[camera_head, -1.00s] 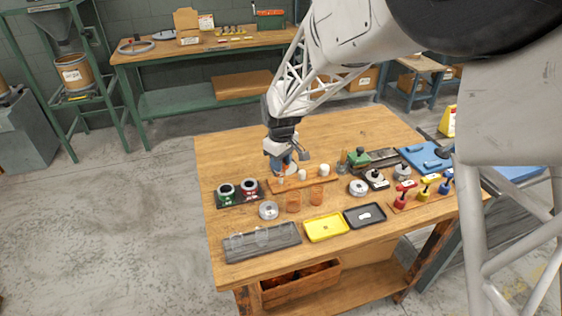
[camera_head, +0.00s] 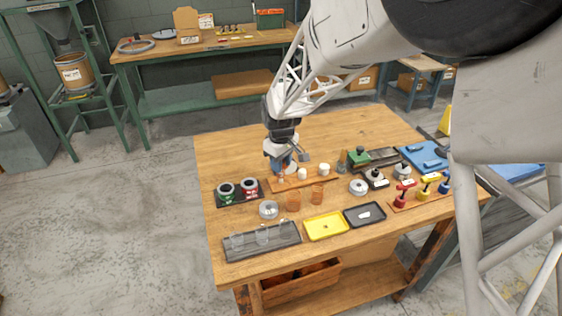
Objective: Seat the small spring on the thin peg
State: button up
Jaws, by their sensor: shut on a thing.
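My gripper (camera_head: 281,175) points down at the left end of a narrow orange-brown board (camera_head: 309,184) on the wooden table. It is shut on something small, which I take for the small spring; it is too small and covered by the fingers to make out. The thin peg cannot be made out and may be hidden at the fingertips. Two white round pieces, one nearer my gripper (camera_head: 303,174) and one farther right (camera_head: 324,169), stand on the board. I cannot tell whether the held thing touches a peg.
Two orange see-through coils or cups (camera_head: 293,200) (camera_head: 317,195) stand in front of the board. A dark holder with green and red spools (camera_head: 238,190) is to the left. A yellow tray (camera_head: 326,227), black tray (camera_head: 365,215) and grey tray (camera_head: 262,241) lie in front. The table's back left is clear.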

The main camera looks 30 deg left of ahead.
jog(key=shift+f, duration=1.45)
dwell(1.8)
dwell(0.3)
jog(key=o, duration=1.1)
jog(key=shift+r, duration=0.1)
jog(key=shift+r, duration=3)
jog(key=shift+r, duration=2.5)
